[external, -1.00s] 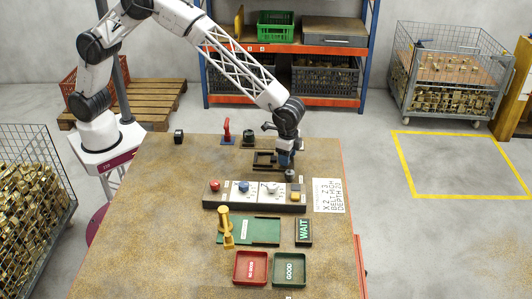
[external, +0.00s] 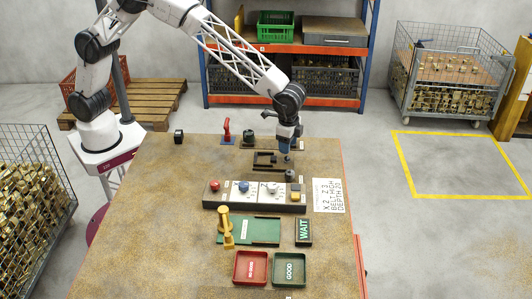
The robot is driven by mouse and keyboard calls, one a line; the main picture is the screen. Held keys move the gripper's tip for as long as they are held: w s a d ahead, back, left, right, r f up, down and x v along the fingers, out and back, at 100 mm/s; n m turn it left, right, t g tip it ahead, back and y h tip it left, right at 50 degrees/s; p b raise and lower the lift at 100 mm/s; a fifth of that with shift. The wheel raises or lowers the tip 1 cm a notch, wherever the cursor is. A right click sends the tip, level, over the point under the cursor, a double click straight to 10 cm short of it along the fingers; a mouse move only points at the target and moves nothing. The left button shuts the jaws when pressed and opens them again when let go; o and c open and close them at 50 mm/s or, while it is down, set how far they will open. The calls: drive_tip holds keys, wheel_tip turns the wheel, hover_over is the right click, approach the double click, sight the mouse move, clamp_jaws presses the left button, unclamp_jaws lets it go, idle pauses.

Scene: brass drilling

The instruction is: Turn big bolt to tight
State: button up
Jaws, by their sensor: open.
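My gripper (external: 285,147) points down over the work table, above a dark frame-like fixture (external: 266,160). It is open, though its fingertips are very small here. Just below it is a small dark upright part (external: 288,159), which may be the big bolt; I cannot tell for sure, nor how far it is turned. A dark round knob-like piece (external: 290,174) stands in front of that, behind the control panel. A gap shows between my gripper and this knob-like piece.
The control panel (external: 225,198) carries red, blue, white and yellow controls. In front are a green plate (external: 262,232) with a yellow post (external: 226,226), a WAIT block (external: 304,232), a red tray (external: 236,268) and a green tray (external: 303,270). The table's left side is clear.

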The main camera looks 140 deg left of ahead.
wheel_tip(320, 180, down, 5)
drive_tip(key=shift+f, duration=0.15)
drive_tip(key=shift+f+n, duration=0.1)
drive_tip(key=shift+n, duration=2.2)
wheel_tip(320, 180, up, 8)
drive_tip(key=shift+r, duration=0.1)
drive_tip(key=s+d+r+m, duration=0.1)
drive_tip(key=s+d+r, duration=0.5)
drive_tip(key=d, duration=0.3)
drive_tip(key=s+d+r+m, duration=0.1)
drive_tip(key=s+d+r, duration=0.5)
drive_tip(key=d+r, duration=0.2)
drive_tip(key=shift+s+d+m+t, duration=0.3)
drive_tip(key=shift+d+m+t, duration=0.1)
drive_tip(key=shift+d, duration=0.35)
drive_tip(key=shift+r, duration=0.15)
